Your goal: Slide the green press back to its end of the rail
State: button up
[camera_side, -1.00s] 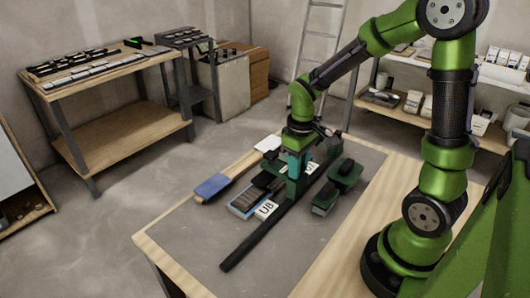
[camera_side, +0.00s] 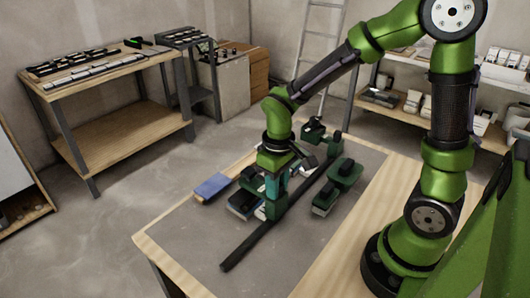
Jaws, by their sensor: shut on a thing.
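The green press (camera_side: 276,206) stands on the long black rail (camera_side: 245,246), around the rail's middle. The rail runs slantwise from the near left to the far right of the grey mat. My gripper (camera_side: 272,186) is above the press, pointing down, and is shut on it. The fingertips and the grip itself are small and partly hidden by the wrist. The near left stretch of the rail is bare.
Dark green blocks (camera_side: 346,173) stand right of the rail. A dark green part (camera_side: 314,131) is at the far end. The near grey mat (camera_side: 190,238) is clear.

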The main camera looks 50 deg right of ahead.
jog(key=a, duration=1.3)
jog(key=o, duration=0.9)
jog(key=shift+c, duration=0.2)
jog(key=shift+r, duration=0.1)
notch_tip(320, 180, up, 7)
dwell(0.4)
jog(key=s+d+r+m+t+y, duration=0.1)
jog(key=s+d+r+m+t, duration=0.1)
jog(key=d, duration=0.4)
jog(key=s+d+r+m+t+y, duration=0.1)
jog(key=s+d+r+m+t, duration=0.1)
jog(key=s+d+r+t, duration=0.3)
jog(key=shift+s+d+r, duration=0.2)
jog(key=shift+d+r, duration=0.5)
jog(key=shift+d, duration=0.45)
